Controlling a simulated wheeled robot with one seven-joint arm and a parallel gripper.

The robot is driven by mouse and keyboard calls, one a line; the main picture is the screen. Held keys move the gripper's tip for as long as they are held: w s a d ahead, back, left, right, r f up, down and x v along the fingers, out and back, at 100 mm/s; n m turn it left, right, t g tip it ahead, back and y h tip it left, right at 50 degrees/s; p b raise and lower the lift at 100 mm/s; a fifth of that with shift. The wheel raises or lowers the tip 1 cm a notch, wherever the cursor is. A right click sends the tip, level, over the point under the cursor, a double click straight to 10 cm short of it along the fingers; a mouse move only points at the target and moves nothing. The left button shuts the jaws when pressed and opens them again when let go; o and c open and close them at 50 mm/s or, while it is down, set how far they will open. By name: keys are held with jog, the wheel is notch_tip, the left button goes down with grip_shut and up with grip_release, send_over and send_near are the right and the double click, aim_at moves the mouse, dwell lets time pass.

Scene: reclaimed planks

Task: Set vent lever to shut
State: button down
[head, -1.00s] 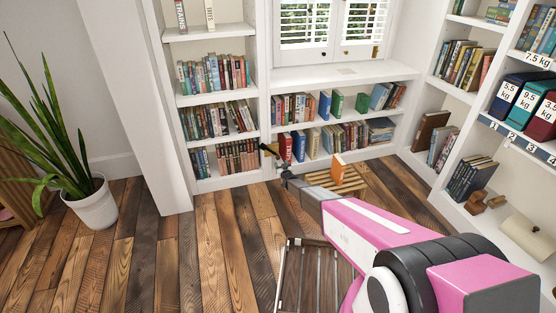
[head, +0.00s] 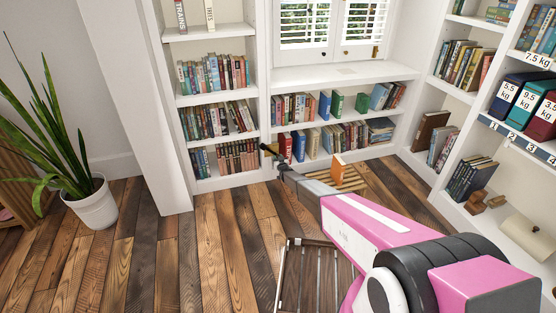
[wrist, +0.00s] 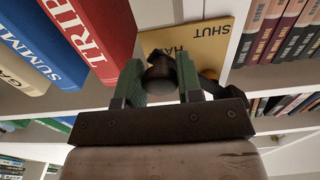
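A yellow plate (wrist: 192,42) with the word SHUT and a second, partly hidden word starting "HA" is on the white shelf in the wrist view. The dark round knob of the vent lever (wrist: 161,80) stands in front of the plate's lower-left part. My gripper (wrist: 158,65) has its green-padded fingers on both sides of the knob, seemingly touching it. The lever's pivot and exact angle are mostly hidden by the knob and fingers. In the head view my gripper (head: 273,153) is small, at the divider between the left and centre bookshelves.
Large books, one red (wrist: 100,35), stand left of the plate, and a row of books (wrist: 285,30) stands right. A low slatted wooden stand (head: 352,180) with an orange book (head: 338,166) is right of my gripper. A potted plant (head: 93,205) stands far left on open floor.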

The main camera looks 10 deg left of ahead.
jog(key=shift+s+a, duration=0.1)
jog(key=a+m, duration=0.1)
jog(key=m, duration=0.1)
jog(key=s+a+f+m, duration=0.1)
jog(key=m, duration=0.1)
jog(key=a+f+m, duration=0.1)
jog(key=m, duration=0.1)
jog(key=shift+s+a+f+m, duration=0.1)
jog(key=shift+s+a+m, duration=0.2)
jog(key=shift+s+a, duration=0.1)
jog(key=shift+s+a+m, duration=0.3)
jog(key=shift+a+m, duration=0.4)
jog(key=shift+m, duration=0.6)
jog(key=shift+a, duration=0.1)
jog(key=c, duration=0.8)
grip_release()
jog(key=shift+s, duration=0.1)
jog(key=v, duration=1)
jog(key=shift+s, duration=0.3)
